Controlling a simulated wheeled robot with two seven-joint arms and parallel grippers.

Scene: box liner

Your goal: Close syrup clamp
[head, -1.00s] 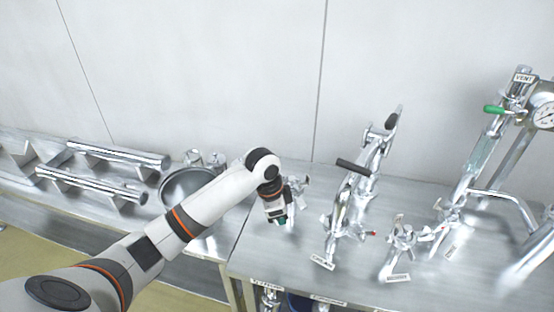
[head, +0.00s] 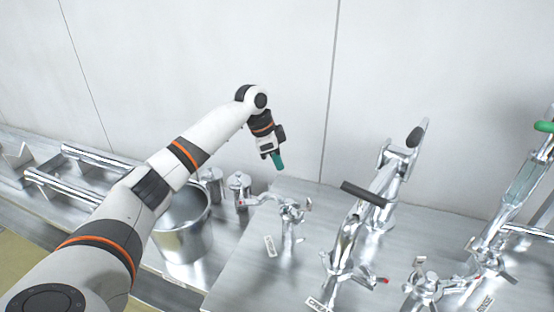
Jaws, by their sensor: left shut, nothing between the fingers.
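Several steel pipe stubs with clamps stand on the steel table; their labels are too small for me to tell for certain which one is syrup. The left-most clamp (head: 288,208) has red-tipped parts and a tag (head: 270,246) beside its base. A middle clamp (head: 345,272) with a red tip sits at the foot of a pipe with a black lever. Another clamp (head: 424,284) stands at the lower right. My left gripper (head: 277,161), with teal fingertips, is shut and empty, above and behind the left-most clamp, apart from it. My right gripper is out of view.
A steel pot (head: 182,235) and small lidded canisters (head: 240,188) stand left of the table. The black lever (head: 364,194) sticks out from the middle pipe. A green-handled pipe (head: 520,190) rises at the right. A white wall (head: 420,70) closes the back.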

